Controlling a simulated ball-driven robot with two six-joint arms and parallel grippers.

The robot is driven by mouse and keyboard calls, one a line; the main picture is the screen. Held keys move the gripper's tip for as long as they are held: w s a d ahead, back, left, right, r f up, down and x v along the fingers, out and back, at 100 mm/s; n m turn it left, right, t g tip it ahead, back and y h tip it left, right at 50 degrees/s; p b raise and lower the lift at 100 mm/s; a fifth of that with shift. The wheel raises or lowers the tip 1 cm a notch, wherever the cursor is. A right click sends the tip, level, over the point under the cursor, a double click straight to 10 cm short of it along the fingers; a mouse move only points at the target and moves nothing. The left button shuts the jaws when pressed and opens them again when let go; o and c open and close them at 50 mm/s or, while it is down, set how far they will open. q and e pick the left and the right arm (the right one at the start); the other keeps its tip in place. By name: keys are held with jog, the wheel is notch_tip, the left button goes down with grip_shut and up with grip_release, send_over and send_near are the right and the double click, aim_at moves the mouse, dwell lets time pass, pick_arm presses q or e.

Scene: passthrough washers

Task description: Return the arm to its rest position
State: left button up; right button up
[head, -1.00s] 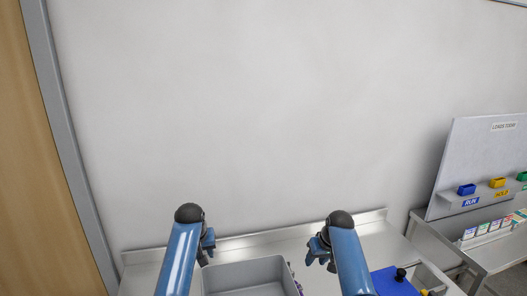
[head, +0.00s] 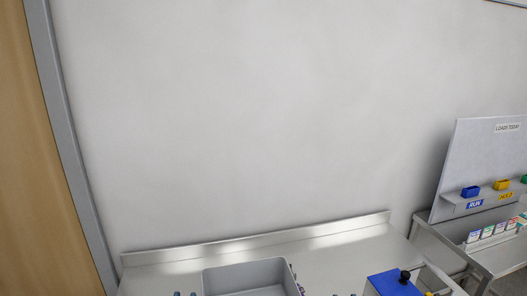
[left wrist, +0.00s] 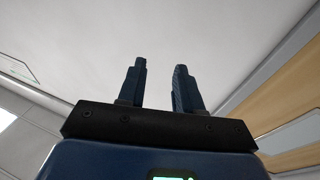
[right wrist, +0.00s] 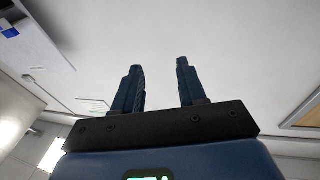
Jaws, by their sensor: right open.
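My left gripper (head: 185,294) shows only as two small dark fingertips at the bottom edge of the head view. In the left wrist view my left gripper (left wrist: 158,85) has its fingers apart with nothing between them, and points up toward a pale surface. My right gripper (right wrist: 163,85) is open and empty in the right wrist view. In the head view only its fingertips (head: 344,295) show at the bottom edge. Both arms are otherwise out of the head view.
A grey bin (head: 243,270) stands on the steel counter (head: 160,278) between the grippers. A blue box with a black knob (head: 390,284) is at the right. A side table with a board (head: 480,165) and coloured bins stands farther right. The wall (head: 250,120) is bare.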

pick_arm(q)
jog(key=s+f+g+b, duration=0.1)
jog(key=s+f, duration=0.2)
jog(key=s, duration=1.1)
jog(key=s+a+f+g+b, duration=0.1)
jog(key=s+f, duration=0.3)
jog(key=s, duration=1)
jog(key=shift+s+f, duration=0.2)
jog(key=shift+s, duration=0.05)
pick_arm(e)
jog(key=s+f+g, duration=0.1)
jog(key=s+f, duration=0.1)
jog(key=s, duration=1.2)
jog(key=s+f+g, duration=0.1)
jog(key=s+f, duration=0.2)
jog(key=s, duration=1.2)
jog(key=shift+f, duration=0.3)
pick_arm(q)
jog(key=shift+a, duration=0.1)
